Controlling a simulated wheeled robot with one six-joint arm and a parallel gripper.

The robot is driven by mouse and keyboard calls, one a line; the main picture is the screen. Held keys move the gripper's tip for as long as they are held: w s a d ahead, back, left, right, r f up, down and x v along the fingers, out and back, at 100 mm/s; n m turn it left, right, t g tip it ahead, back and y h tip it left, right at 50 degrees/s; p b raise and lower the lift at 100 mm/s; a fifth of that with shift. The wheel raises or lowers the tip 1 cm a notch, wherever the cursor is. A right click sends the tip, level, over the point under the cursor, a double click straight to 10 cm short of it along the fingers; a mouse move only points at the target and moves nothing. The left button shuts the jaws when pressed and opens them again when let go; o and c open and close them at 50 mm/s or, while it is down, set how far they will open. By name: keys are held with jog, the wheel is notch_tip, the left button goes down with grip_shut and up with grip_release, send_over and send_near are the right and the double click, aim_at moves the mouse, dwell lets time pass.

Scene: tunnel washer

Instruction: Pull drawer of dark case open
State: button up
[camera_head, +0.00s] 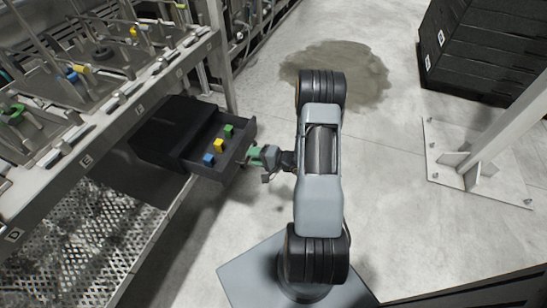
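The dark case (163,130) sits at the left, partly beneath the edge of the metal bench. Its drawer (202,175) stands pulled out toward the right, with a blue block (208,159), a yellow block (219,145) and a green block (228,130) inside. My gripper (254,157) is at the drawer's right front face, with its green fingers touching or very near it. The fingertips are too small to tell whether they are closed on a handle.
The metal bench (112,105) with racks and knobs runs along the left, above a perforated metal shelf (75,235). Stacked black crates (485,45) stand at the upper right. A post with a bolted base plate (470,170) stands at the right. Floor near a dark stain (365,68) is clear.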

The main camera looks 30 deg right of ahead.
jog(key=p+v, duration=0.2)
jog(key=v, duration=0.9)
jog(key=shift+s, duration=0.2)
jog(key=shift+d, duration=0.15)
jog(key=w+d+r+n+g+h+p, duration=0.1)
jog(key=w+r+n+h+p, duration=0.25)
jog(key=r, duration=0.55)
jog(key=w+r+g+h+p, duration=0.1)
jog(key=w+r+h+p, duration=0.1)
jog(key=r+h+p, duration=0.5)
jog(key=w+d+r+n+g+h+p, duration=0.1)
jog(key=w+r+n+p, duration=0.2)
jog(key=r, duration=0.8)
jog(key=s+a+r+n+g+y+p, duration=0.2)
jog(key=s+a+r+n+g+p, duration=0.2)
jog(key=s+a+r+p, duration=0.7)
jog(key=s+a+r+g, duration=0.1)
jog(key=s+a+r, duration=0.4)
jog(key=r, duration=0.4)
jog(key=shift+a+r+g, duration=0.15)
jog(key=shift+a+g, duration=0.15)
jog(key=shift+a, duration=0.3)
